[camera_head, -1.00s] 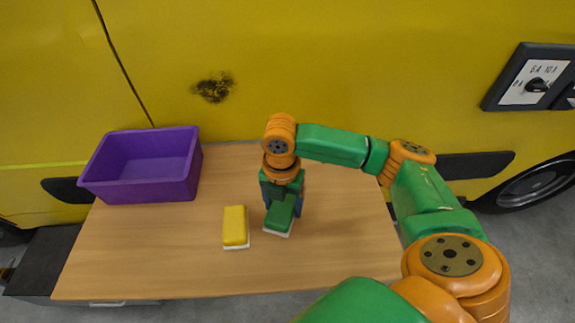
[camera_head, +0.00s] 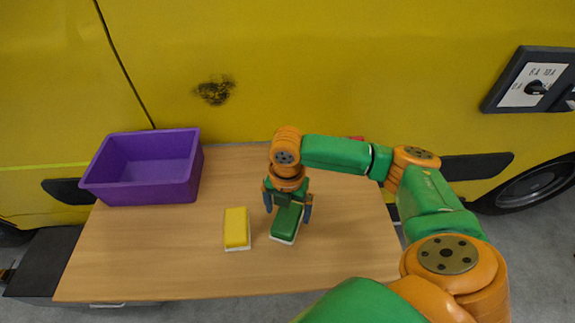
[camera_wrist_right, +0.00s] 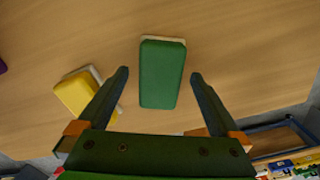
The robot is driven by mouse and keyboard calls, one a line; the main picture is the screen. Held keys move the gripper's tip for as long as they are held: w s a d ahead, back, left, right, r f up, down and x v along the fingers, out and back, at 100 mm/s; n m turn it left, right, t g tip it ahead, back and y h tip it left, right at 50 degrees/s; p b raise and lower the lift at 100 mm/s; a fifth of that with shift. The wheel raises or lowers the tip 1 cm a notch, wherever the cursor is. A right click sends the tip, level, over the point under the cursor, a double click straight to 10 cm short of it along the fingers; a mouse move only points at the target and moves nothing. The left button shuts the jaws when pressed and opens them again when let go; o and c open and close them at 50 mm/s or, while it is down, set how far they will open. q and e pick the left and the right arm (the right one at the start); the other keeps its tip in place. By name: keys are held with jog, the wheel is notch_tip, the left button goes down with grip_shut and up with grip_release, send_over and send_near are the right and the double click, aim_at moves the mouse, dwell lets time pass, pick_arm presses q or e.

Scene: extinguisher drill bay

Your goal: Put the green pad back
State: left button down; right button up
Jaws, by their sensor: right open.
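The green pad (camera_head: 287,222) has a pale underside and lies on the wooden table, right of the yellow pad. It also shows in the right wrist view (camera_wrist_right: 162,74), centred ahead of the open fingers. My right gripper (camera_head: 288,208) is open above the pad, with one finger to each side of it. In the right wrist view my right gripper (camera_wrist_right: 159,76) holds nothing, and gaps show between both fingers and the pad. My left gripper is not in view.
A yellow pad (camera_head: 236,228) lies close on the left; it shows partly behind a finger in the wrist view (camera_wrist_right: 75,94). An empty-looking purple bin (camera_head: 140,192) stands at the table's back left. The table (camera_head: 170,255) is clear at front. A yellow vehicle (camera_head: 330,70) stands behind.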

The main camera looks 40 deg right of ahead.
aim_at(287, 215)
notch_tip(287, 215, up, 10)
jog(key=shift+f, duration=0.1)
dwell(0.4)
